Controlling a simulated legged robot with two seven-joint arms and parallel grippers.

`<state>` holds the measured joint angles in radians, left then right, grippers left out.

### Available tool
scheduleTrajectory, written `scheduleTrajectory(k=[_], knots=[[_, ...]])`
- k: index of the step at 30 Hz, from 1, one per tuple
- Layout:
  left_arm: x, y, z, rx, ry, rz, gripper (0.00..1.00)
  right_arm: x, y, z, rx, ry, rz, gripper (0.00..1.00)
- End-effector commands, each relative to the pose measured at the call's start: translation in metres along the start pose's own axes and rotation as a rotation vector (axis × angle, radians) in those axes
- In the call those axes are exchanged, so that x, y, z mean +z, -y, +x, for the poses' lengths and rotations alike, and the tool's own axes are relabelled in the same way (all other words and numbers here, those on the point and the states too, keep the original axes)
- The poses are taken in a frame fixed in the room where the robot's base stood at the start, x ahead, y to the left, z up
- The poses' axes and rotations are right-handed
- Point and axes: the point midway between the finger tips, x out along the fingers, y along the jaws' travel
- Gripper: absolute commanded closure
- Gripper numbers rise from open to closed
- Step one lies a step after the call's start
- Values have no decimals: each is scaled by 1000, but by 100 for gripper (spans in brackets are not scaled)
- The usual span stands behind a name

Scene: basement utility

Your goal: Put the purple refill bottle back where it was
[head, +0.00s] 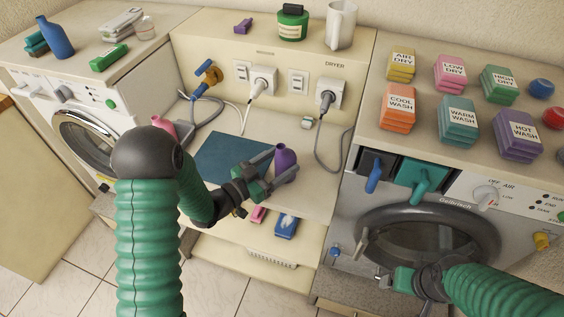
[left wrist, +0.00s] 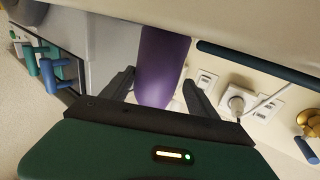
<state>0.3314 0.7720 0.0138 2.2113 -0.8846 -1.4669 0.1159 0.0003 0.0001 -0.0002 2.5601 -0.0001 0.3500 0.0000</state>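The purple refill bottle (head: 285,162) stands upright at the right side of the middle counter (head: 318,182), beside the dark blue mat (head: 228,160). My left gripper (head: 279,168) reaches in low from the left, one finger on either side of the bottle. In the left wrist view the purple bottle (left wrist: 163,62) appears between the two spread fingers (left wrist: 160,78), with narrow gaps beside it; contact is not clear. The gripper body hides its near end. My right gripper (head: 384,279) is low in front of the dryer; its fingers are too small to read.
A pink bottle (head: 163,126) is partly hidden behind my left arm. A grey cord (head: 322,150) hangs right of the purple bottle. The dryer (head: 345,205) borders the counter on the right. A lower shelf (head: 310,232) holds a pink item and a blue box (head: 286,226).

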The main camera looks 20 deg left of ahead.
Motion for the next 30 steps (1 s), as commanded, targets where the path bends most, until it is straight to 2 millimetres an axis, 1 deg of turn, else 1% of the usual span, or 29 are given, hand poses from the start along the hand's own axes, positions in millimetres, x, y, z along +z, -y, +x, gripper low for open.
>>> scheduleTrajectory(k=[8, 11, 14, 17, 21, 24, 27, 30], knots=[[0, -2, 1, 0, 1, 1, 24, 0, 0, 0, 0, 0, -1, 24], [-4, -2, 1, 0, 1, 2, 24, -1, 0, -4, 0, 0, -1, 24], [-2, -1, -13, -2, 2, 0, 24, 0, 0, -1, 0, 0, 0, 24], [-1, 0, -37, -5, 3, 0, 24, 0, 0, 0, 0, 0, 0, 24], [-1, 0, -75, -6, 2, -2, 24, 0, 0, 2, 0, 0, 0, 24], [-1, 0, -97, -5, 2, -1, 24, 0, 0, 2, 0, 0, 0, 24], [-2, 0, -112, -2, 2, 0, 24, 1, 0, 3, 0, 0, -1, 24], [-2, -1, -118, 0, 1, 1, 24, 1, 0, 3, 0, 0, -1, 24]])
